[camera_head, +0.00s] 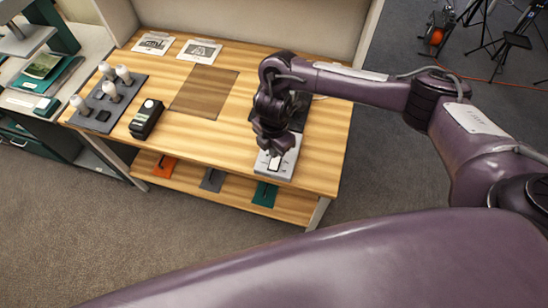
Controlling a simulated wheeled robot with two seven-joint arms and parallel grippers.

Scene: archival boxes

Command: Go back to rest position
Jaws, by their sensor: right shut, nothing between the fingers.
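My right arm reaches in from the right over the wooden table (225,145). My right gripper (274,150) points down and is shut and empty. It is at or just above a light grey device (284,166) near the table's front right; whether it touches the device cannot be told. The gripper hides part of the device. A dark item behind the gripper is mostly hidden by my arm. My left gripper does not show.
A grey tray (92,121) with several white-topped items and a black device (147,118) stand on the table's left. A brown mat (205,93) lies in the middle, with two printed sheets behind. Orange, grey and green pieces lie on the lower shelf. A bench stands at left, tripods at upper right.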

